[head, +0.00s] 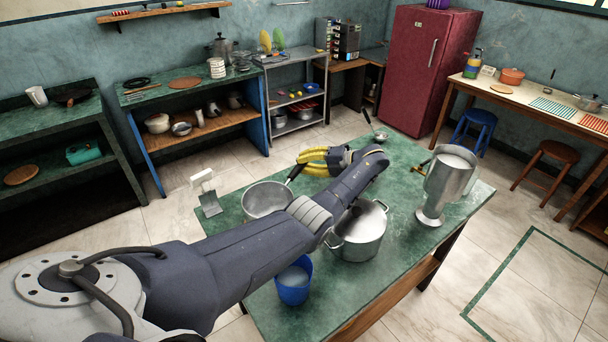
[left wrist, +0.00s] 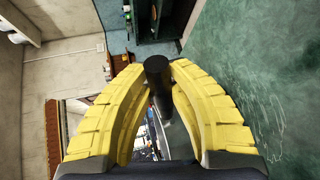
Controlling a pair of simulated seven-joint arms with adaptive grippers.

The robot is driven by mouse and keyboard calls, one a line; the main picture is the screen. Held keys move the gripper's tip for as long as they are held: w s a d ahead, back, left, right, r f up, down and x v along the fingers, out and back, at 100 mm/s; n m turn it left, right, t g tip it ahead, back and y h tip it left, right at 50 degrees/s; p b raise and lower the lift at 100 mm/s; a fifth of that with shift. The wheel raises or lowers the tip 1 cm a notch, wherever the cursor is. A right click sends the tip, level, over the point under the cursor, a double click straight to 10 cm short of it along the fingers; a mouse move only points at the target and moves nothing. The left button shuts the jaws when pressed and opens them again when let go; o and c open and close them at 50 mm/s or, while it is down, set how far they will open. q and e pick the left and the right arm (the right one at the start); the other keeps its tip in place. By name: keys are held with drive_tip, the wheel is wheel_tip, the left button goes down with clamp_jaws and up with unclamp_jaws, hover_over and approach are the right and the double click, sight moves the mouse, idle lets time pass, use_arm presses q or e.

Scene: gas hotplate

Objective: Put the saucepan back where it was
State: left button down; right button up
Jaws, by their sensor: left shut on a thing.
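A grey metal saucepan (head: 267,198) shows in the head view near the left edge of the green-topped table (head: 440,245). Its dark handle (head: 291,176) points up and right to my left gripper (head: 303,160). In the left wrist view the yellow fingers (left wrist: 160,80) are closed around a dark rod-like handle (left wrist: 158,78). My left arm crosses in front of the saucepan's lower right side. I cannot tell whether its base touches the table. My right gripper is not in view.
A two-handled pot (head: 360,235) stands right of my arm, and a blue cup (head: 293,284) stands near the front. A ladle-like utensil (head: 379,136) is at the far end. A grey-white device (head: 206,193) occupies the left corner.

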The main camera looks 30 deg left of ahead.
use_arm(q)
drive_tip(key=shift+f, duration=2.4)
drive_tip(key=c, duration=1.3)
unclamp_jaws()
